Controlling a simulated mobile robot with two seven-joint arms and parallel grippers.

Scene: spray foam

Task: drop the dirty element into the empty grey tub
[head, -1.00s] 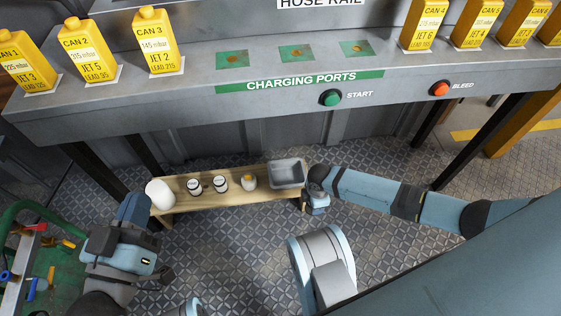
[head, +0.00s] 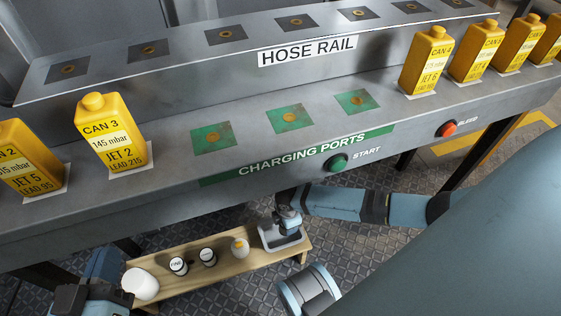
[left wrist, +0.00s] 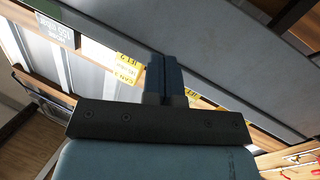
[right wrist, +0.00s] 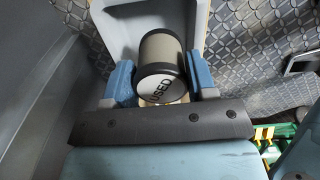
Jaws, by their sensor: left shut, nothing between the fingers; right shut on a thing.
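The dirty element (right wrist: 162,62), a tan-grey cylinder with dark end rims and a white face marked "USED", sits between the fingers of my right gripper (right wrist: 161,78) in the right wrist view. The grey tub (head: 267,238) stands at the right end of a low wooden bench. My right gripper (head: 288,220) is over the tub and hides part of it. The tub's light wall (right wrist: 106,28) shows behind the element; I cannot tell whether the element touches it. My left gripper (left wrist: 164,75) is shut and empty; it also shows at the lower left of the head view (head: 104,263).

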